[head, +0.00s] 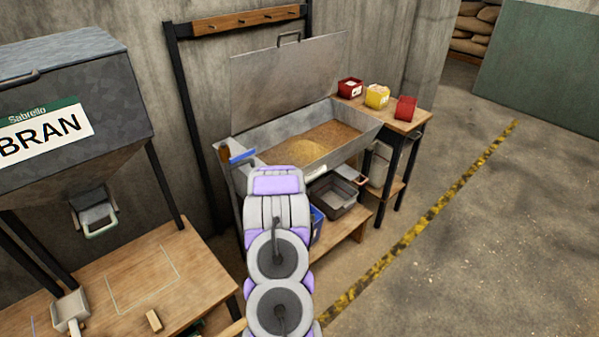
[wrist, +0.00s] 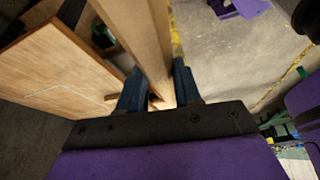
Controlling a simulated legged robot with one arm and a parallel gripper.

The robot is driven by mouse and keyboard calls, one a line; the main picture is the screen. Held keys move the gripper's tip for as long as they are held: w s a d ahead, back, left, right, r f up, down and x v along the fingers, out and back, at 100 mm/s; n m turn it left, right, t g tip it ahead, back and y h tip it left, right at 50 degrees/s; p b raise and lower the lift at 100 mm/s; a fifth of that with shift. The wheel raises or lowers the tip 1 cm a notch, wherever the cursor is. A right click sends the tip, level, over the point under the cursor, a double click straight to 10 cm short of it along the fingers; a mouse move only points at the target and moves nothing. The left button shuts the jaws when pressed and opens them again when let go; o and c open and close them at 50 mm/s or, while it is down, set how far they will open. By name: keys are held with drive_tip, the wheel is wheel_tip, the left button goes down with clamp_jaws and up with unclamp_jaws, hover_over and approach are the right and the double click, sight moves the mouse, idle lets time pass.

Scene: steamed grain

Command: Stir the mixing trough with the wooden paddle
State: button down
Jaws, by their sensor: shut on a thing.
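The mixing trough (head: 345,150) is a grey metal bin at the middle of the head view, its lid (head: 285,75) raised against the wall. Tan and brown grain (head: 315,145) lies in it. In the wrist view my gripper (wrist: 158,92) has its dark fingers shut on a long wooden piece, which looks like the wooden paddle (wrist: 145,35). It runs from between the fingers to the top edge. Its far end is out of view. In the head view my arm hides the gripper; a bit of pale wood (head: 234,329) shows beside the arm at the bottom.
A bran hopper (head: 75,80) stands over a wooden table (head: 175,265) at left, with a scoop (head: 70,312) and small wood block (head: 154,320). Red and yellow tubs (head: 377,96) stand on a side table right of the trough. The floor at right is clear beyond a yellow-black stripe (head: 420,225).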

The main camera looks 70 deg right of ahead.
drive_tip(key=w+a+r+m+h, duration=0.1)
drive_tip(key=w+a+r+m, duration=0.4)
drive_tip(key=w+a+r, duration=0.9)
drive_tip(key=w+a+r+m+t+h, duration=0.1)
drive_tip(key=w+a+r+m, duration=0.3)
drive_tip(key=w+a+r, duration=1.1)
wheel_tip(320, 180, up, 7)
drive_tip(key=shift+w+m+t+h, duration=0.3)
drive_tip(key=shift+w+m+h, duration=0.1)
drive_tip(key=shift+w+h, duration=0.4)
